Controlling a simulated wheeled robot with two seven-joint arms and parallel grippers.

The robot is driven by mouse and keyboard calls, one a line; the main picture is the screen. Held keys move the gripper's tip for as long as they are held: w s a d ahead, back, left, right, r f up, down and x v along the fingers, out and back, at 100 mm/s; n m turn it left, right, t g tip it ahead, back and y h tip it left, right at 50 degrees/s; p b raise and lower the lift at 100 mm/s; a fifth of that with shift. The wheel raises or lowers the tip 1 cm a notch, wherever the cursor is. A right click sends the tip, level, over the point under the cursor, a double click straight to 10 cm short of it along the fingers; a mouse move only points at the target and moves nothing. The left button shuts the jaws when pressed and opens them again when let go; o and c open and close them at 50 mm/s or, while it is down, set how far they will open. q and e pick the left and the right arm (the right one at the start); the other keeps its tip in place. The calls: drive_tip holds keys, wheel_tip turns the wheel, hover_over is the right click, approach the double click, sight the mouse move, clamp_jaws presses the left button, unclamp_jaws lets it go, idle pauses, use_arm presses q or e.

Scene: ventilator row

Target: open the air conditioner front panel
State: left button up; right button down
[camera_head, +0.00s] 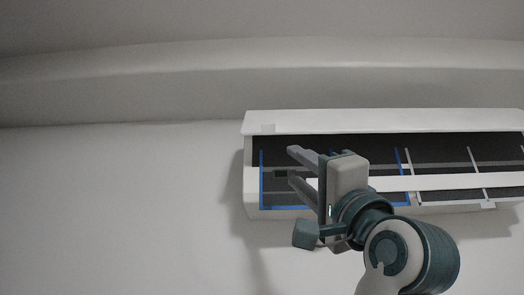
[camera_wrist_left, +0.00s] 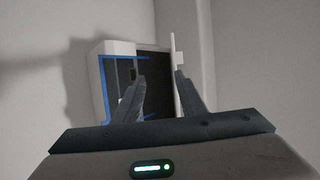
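The white air conditioner (camera_head: 251,185) is mounted on the wall at the right of the head view. Its front panel (camera_head: 390,121) is raised and sticks out along the top, so the dark interior with blue-edged filter frames (camera_head: 262,180) shows below it. My left gripper (camera_head: 291,164) is open and empty in front of the unit's left half, fingers pointing left. In the left wrist view the two fingers (camera_wrist_left: 159,76) are apart before the dark opening. The panel shows there as a thin upright white slab (camera_wrist_left: 174,60) near the right finger; whether they touch I cannot tell.
A white bar (camera_head: 440,182) runs across the unit's open front, behind my gripper. Bare wall (camera_head: 110,200) lies to the left, with free room there. A ledge (camera_head: 150,85) runs along the wall above the unit.

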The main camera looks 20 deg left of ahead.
use_arm(q)
drive_tip(key=s+r, duration=0.1)
drive_tip(key=s+y, duration=0.1)
drive_tip(key=r+n+g, duration=0.1)
drive_tip(key=shift+s+d+r+y, duration=0.3)
drive_tip(key=shift+s, duration=0.1)
drive_tip(key=p, duration=1)
approach(262, 122)
drive_tip(key=x, duration=0.3)
drive_tip(key=s+x, duration=0.1)
drive_tip(key=x, duration=0.2)
drive_tip(key=shift+a+r, duration=0.3)
drive_tip(key=shift+a, duration=0.05)
drive_tip(key=shift+w+a+r, duration=0.35)
drive_tip(key=shift+w+a, duration=0.05)
